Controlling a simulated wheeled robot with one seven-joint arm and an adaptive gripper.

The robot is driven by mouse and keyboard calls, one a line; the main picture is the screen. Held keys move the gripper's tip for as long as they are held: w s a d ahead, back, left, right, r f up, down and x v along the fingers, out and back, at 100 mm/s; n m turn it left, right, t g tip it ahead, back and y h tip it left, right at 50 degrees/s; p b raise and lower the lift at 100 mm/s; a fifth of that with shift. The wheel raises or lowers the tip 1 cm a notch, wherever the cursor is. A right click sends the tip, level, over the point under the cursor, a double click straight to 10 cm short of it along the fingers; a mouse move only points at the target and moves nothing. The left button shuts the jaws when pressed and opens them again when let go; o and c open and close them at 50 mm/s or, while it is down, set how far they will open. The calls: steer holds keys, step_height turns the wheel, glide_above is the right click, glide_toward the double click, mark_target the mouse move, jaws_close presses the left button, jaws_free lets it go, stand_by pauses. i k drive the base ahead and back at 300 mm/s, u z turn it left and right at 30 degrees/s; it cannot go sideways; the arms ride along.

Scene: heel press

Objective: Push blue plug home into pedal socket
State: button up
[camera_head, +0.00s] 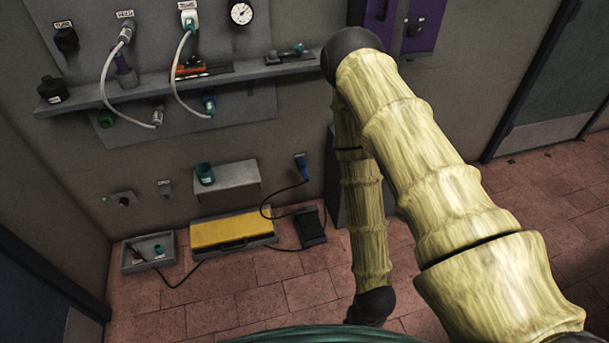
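A blue plug (300,165) is on the wall at a small dark fitting, right of the grey wall shelf. A dark cable runs from it down toward a black pedal (311,228) on the floor by the wall. I cannot tell how deep the plug sits, and no socket opening shows clearly. My arm rises from the lower right, bends at the top, and drops to a dark joint at the bottom centre. My gripper does not show.
A yellow case (232,230) lies on the floor by the wall, with a grey tray (148,252) to its left. A small grey shelf (238,180) holds a teal cup (205,174). A long shelf (140,99) carries fittings. Open tiled floor (280,290) lies in front.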

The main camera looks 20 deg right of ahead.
mark_target(304, 173)
steer(key=z, duration=0.95)
steer(key=k, duration=1.35)
steer(key=u, duration=0.65)
steer(key=i, duration=0.55)
steer(key=u, duration=0.8)
steer(key=i, duration=1.55)
steer(key=z, duration=1)
